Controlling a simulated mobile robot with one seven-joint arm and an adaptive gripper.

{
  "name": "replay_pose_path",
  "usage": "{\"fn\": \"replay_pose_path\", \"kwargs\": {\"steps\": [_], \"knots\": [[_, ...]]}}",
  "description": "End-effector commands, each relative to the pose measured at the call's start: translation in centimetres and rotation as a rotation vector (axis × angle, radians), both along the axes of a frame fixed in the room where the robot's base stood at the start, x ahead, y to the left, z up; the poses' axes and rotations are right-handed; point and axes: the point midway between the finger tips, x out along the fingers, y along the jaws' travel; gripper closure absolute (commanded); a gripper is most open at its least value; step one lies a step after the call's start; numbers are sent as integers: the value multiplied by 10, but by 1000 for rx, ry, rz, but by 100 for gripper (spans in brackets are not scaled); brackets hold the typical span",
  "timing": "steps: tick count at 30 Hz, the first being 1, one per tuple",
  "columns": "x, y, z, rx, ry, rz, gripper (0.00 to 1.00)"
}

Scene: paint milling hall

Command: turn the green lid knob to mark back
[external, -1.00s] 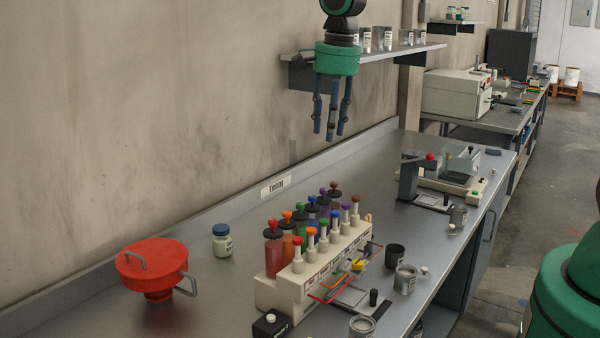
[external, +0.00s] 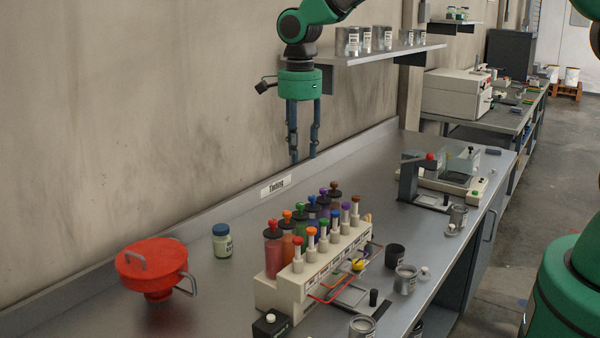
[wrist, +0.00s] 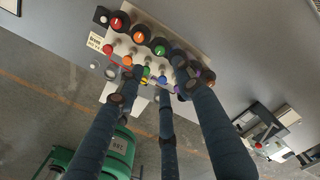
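The tinting rack (external: 262,291) holds a row of canisters with dark lids and coloured knobs. The green lid knob (external: 299,208) is third from the near end, between the orange and blue knobs. In the wrist view the green knob (wrist: 160,50) sits on its round black lid, left of one finger. I cannot read its mark there. My gripper (external: 304,156) hangs with its fingers pointing down, above and behind the rack near the wall, touching nothing. The fingers (wrist: 160,88) are spread apart and empty. They hide part of the rack's far end.
A front row of coloured plungers (external: 311,232) stands close to the lids. A red lidded funnel (external: 150,262) and a jar (external: 222,242) stand left. Cups (external: 405,280) stand right. A wall shelf (external: 380,54) with cans is beside my wrist. The bench behind the rack is clear.

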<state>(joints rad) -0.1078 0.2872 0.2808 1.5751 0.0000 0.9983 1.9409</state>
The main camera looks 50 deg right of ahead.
Motion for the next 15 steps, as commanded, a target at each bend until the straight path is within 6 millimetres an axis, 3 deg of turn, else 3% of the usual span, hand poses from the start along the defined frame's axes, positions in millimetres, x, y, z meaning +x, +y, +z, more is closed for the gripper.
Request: {"fn": "replay_pose_path", "kwargs": {"steps": [8,15], "knots": [[-1,0,-18,0,2,0,64],[-1,0,-52,0,4,1,64]]}}
